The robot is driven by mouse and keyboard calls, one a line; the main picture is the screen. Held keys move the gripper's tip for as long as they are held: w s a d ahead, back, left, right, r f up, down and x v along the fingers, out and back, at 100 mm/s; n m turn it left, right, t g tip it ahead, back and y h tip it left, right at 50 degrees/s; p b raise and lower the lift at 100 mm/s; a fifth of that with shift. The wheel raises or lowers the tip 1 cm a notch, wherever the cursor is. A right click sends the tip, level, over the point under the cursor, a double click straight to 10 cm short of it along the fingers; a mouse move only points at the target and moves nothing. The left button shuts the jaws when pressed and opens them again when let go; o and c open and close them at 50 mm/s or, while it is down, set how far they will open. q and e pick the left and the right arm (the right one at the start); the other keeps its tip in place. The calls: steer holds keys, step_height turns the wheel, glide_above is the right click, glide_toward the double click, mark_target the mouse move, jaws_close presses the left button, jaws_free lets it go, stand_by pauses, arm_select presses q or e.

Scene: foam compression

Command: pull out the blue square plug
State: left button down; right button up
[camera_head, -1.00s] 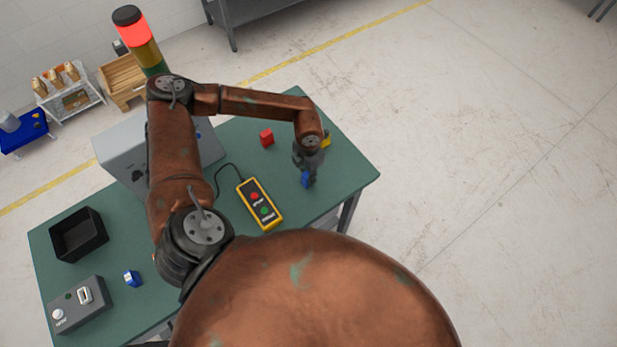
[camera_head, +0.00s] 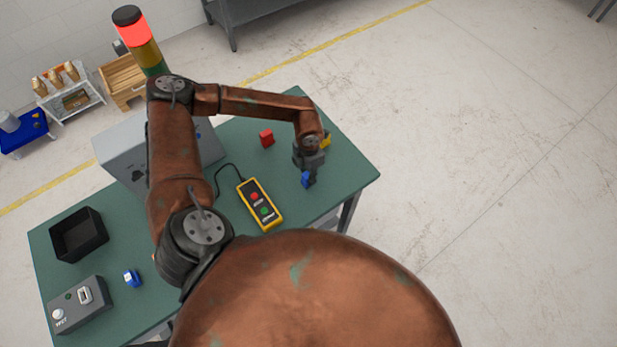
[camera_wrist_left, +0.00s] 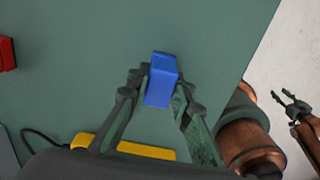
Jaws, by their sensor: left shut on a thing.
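The blue square plug (camera_head: 307,180) is a small bright blue block between the fingers of my left gripper (camera_head: 310,172), near the right end of the green table. In the left wrist view, the plug (camera_wrist_left: 161,82) shows upright between the two dark fingers of my left gripper (camera_wrist_left: 157,84), which is shut on it. No socket shows around the plug. I cannot tell whether its lower end touches the table. My right gripper (camera_wrist_left: 282,95) shows small at the right edge of the left wrist view, with its fingers apart and nothing between them.
A red block (camera_head: 266,138) and a partly hidden yellow block (camera_head: 326,140) are nearby on the green table (camera_head: 345,178). A yellow control pendant (camera_head: 260,204) with a cable lies left of the plug. A black bin (camera_head: 79,235), grey box (camera_head: 80,304) and blue-white piece (camera_head: 132,279) are farther left.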

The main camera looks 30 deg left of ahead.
arm_select(q)
steer(key=shift+r+p, duration=0.4)
steer(key=shift+r, duration=0.3)
stand_by(0.6)
steer(key=shift+r, duration=0.45)
stand_by(0.4)
steer(key=shift+r+p, duration=1.6)
steer(key=shift+r, duration=0.8)
